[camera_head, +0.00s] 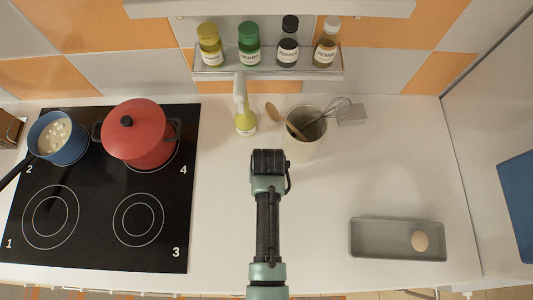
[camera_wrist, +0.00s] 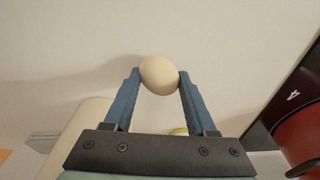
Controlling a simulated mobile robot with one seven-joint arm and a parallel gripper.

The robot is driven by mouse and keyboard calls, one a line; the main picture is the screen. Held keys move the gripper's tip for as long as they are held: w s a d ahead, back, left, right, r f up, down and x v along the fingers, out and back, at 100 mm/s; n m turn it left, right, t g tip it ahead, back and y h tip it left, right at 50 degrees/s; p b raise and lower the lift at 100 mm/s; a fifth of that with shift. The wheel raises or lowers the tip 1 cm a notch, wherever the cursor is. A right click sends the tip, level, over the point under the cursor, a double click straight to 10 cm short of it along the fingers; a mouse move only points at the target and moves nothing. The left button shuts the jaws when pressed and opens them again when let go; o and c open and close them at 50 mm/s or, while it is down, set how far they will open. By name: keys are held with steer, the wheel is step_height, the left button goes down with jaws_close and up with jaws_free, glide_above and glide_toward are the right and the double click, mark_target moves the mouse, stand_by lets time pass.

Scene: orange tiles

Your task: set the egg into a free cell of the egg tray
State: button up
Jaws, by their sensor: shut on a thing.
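An egg (camera_wrist: 160,75) is held between the blue fingertips of my gripper (camera_wrist: 159,80) in the wrist view. My gripper is shut on it, with white counter or wall behind. In the head view my arm reaches up the middle of the counter. Its dark wrist (camera_head: 268,162) hides the fingers and the held egg there. A grey rectangular tray (camera_head: 375,250) lies on the counter at the lower right, well apart from my arm. Another egg (camera_head: 420,241) sits in its right part. I cannot make out its cell divisions.
A utensil crock (camera_head: 303,150) stands just behind and right of my wrist, with a spray bottle (camera_head: 245,122) to its left. A black cooktop (camera_head: 95,225) with a red pot (camera_head: 139,140) and blue saucepan (camera_head: 62,150) is left. Counter between arm and tray is clear.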

steer(key=shift+f, duration=0.2)
steer(key=shift+f, duration=0.2)
steer(key=o, duration=1.4)
steer(key=shift+r, duration=0.1)
